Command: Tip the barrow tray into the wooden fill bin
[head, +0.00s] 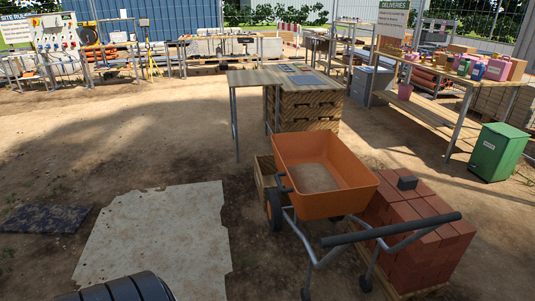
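The orange barrow tray (350,197) sits on its wheeled grey frame (304,237) in the centre foreground, open side up. A layer of sandy material shows on its floor. A dark handle bar (390,229) crosses at the near right end. A low wooden bin (262,172) stands just behind and left of the tray, partly hidden by it; its inside is mostly out of sight. Neither of my grippers shows in the head view.
A pale sheet (155,240) and dark mat (45,219) lie left. A table (255,77) stands behind; a green bin (498,152) stands right.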

